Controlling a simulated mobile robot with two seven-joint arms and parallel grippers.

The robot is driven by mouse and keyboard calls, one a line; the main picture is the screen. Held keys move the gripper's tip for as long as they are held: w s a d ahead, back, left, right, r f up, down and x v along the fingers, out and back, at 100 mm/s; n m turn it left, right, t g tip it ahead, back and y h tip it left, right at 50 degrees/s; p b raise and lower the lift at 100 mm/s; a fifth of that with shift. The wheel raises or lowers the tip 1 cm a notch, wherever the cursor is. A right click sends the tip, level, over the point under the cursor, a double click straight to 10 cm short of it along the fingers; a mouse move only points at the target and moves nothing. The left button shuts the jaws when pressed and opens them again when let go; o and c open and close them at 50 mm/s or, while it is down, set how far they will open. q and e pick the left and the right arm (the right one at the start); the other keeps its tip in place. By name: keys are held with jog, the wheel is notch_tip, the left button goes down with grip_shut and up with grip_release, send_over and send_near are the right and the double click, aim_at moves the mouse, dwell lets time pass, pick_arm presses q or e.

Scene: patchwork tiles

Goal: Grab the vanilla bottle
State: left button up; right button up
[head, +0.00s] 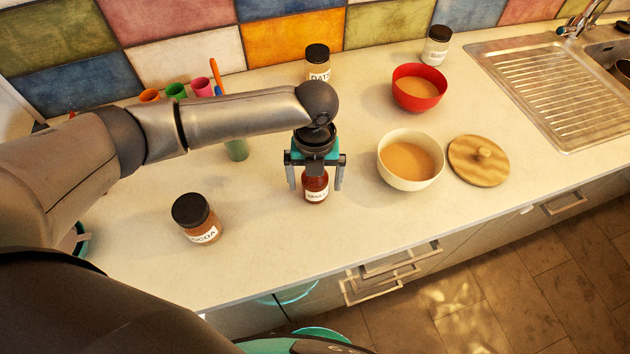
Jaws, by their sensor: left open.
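A small reddish-brown bottle (315,187) with a white label stands upright on the counter; it looks like the vanilla bottle, but its label is too small to read surely. My left gripper (315,184) points down directly over it. Its two fingers are open, one on each side of the bottle, with visible gaps. The top of the bottle is hidden under the gripper's body. My right gripper is not in view.
A cocoa jar (196,219) stands left of the bottle. A cream bowl (409,183), a red bowl (418,103) and a wooden lid (478,161) are to the right. Two more jars (318,63) (437,46) stand near the tiled wall. The counter front is clear.

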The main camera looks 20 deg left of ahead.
pick_arm(q)
jog(key=shift+c, duration=0.2)
jog(key=c, duration=1.5)
